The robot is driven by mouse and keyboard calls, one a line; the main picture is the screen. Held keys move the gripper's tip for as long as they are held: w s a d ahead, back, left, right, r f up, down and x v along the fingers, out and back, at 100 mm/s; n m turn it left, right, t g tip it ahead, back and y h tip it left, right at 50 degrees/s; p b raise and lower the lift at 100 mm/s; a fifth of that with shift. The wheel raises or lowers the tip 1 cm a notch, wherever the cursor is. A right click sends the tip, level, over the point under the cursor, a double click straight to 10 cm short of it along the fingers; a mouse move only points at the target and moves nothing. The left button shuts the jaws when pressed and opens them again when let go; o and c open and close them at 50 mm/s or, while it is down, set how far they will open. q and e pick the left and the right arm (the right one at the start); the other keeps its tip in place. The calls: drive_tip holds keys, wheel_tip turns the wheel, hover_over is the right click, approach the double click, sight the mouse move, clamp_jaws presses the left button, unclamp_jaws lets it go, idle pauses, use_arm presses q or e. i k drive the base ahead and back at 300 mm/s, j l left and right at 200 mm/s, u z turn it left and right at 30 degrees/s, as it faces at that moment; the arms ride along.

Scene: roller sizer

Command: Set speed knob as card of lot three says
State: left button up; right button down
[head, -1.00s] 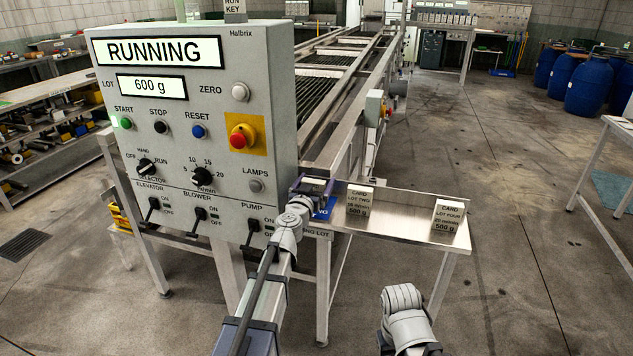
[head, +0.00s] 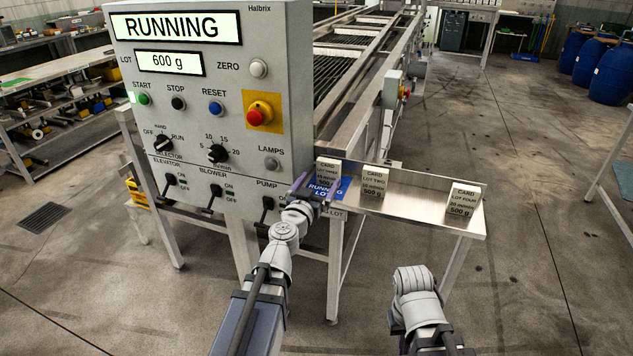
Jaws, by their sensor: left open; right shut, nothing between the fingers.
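The speed knob (head: 218,153) is a black dial on the grey panel (head: 285,90), with marks 5, 10, 15 and 20 around it. Its pointer is too small to read surely. A card (head: 327,167) stands on the blue RUNNING LOT plate (head: 343,188) at the shelf's left end. Its lot and speed lines are partly hidden or too small to read. My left gripper (head: 316,190) is open, just in front of this card, below and right of the knob. My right arm shows at the lower right, its gripper fingers out of sight.
The lot two card (head: 373,182) and lot four card (head: 463,199) stand on the steel shelf (head: 418,200). The displays read RUNNING (head: 176,26) and 600 g (head: 169,63). A red stop button (head: 258,113) and switches surround the knob. Floor right of the shelf is clear.

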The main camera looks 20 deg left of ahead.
sight(218, 153)
drive_tip(key=u, duration=1.25)
